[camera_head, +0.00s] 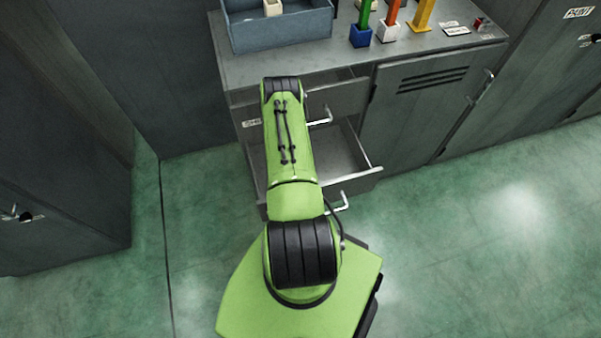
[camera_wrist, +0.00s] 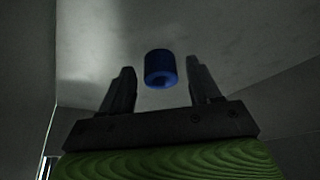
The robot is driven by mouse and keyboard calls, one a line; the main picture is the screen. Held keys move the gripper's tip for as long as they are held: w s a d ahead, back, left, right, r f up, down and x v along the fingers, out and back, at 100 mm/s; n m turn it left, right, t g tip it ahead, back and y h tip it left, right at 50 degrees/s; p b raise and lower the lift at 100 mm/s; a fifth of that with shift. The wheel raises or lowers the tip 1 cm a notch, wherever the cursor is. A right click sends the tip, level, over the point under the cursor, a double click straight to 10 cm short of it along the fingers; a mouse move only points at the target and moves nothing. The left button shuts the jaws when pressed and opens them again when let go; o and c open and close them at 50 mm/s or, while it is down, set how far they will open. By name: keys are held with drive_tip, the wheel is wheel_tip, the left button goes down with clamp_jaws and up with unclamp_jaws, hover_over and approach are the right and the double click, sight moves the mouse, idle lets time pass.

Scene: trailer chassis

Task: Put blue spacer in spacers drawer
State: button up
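The blue spacer (camera_wrist: 161,68), a short cylinder with a hole, shows in the wrist view over a pale grey surface. My gripper (camera_wrist: 160,80) is open, with one finger on each side of the spacer and a visible gap to both. I cannot tell how far the spacer lies beyond the fingertips. In the head view an open lower drawer (camera_head: 352,170) stands pulled out of the cabinet. I cannot read which drawer is for spacers.
An upper drawer (camera_head: 345,97) with a handle sits above the open one. On the cabinet top are a blue-grey bin (camera_head: 285,30) with a pale block in it, and coloured holders with upright tools (camera_head: 360,36). A vented cabinet door (camera_head: 410,115) is at right. The green floor (camera_head: 470,220) is clear.

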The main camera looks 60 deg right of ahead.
drive_tip(key=w+a+r+n+t+p, duration=0.15)
drive_tip(key=w+a+r, duration=0.25)
drive_tip(key=r, duration=0.8)
drive_tip(key=w+a+r+n+p, duration=0.1)
drive_tip(key=w+a+r+n, duration=0.3)
drive_tip(key=r, duration=0.9)
drive_tip(key=w+a+r+n+t+p, duration=0.1)
drive_tip(key=w+a+r, duration=0.4)
drive_tip(key=r, duration=0.7)
drive_tip(key=s+a+r+n+t+y, duration=0.1)
drive_tip(key=s+a+r+n, duration=0.15)
drive_tip(key=a+r, duration=0.4)
drive_tip(key=s+a+r+n+t+y, duration=0.1)
drive_tip(key=a+r+n, duration=0.2)
drive_tip(key=a+r, duration=0.35)
drive_tip(key=s+a+r+n+y, duration=0.1)
drive_tip(key=s+a+r+n, duration=0.1)
drive_tip(key=s+a+n, duration=0.1)
drive_tip(key=s+a+r+n+t+y, duration=0.1)
drive_tip(key=s+a+r+n, duration=0.2)
drive_tip(key=s+a, duration=0.2)
drive_tip(key=s, duration=0.3)
drive_tip(key=shift+s+r, duration=0.25)
drive_tip(key=shift+r, duration=0.05)
